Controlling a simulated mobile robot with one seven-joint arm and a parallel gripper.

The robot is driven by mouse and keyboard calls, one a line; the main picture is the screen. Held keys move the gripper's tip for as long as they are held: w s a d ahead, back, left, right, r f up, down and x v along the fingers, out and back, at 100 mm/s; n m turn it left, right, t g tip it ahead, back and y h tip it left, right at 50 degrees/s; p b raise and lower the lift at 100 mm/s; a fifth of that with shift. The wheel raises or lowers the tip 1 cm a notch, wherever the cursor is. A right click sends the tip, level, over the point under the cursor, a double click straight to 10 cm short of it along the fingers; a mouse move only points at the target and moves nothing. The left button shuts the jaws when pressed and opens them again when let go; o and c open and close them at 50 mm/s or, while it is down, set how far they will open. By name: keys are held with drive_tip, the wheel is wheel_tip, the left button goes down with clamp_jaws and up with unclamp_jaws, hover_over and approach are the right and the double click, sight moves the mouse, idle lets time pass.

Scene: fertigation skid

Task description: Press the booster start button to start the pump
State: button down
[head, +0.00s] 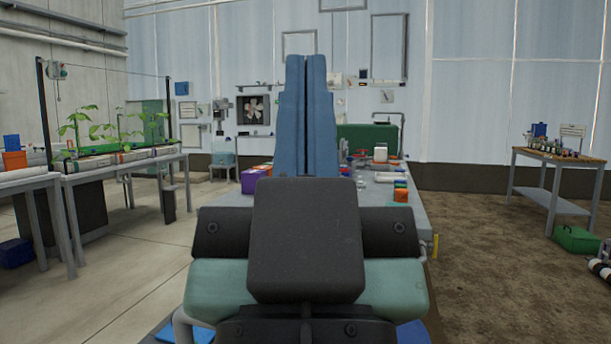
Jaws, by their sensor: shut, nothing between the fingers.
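My gripper (306,62) is in the middle of the head view, its two long blue fingers pointing up and shut together with only a thin line between them. It holds nothing. My dark wrist covers the front of a grey bench (405,215) behind it. I cannot pick out the booster start button or the pump for sure. The fingers and wrist hide the middle of that bench. A green housing (368,138) stands behind the bench, to the right of the fingers.
Floor is open on both sides.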

wheel_tip(320, 180, up, 39)
drive_tip(key=p, duration=3.6)
drive_tip(key=shift+f, duration=0.2)
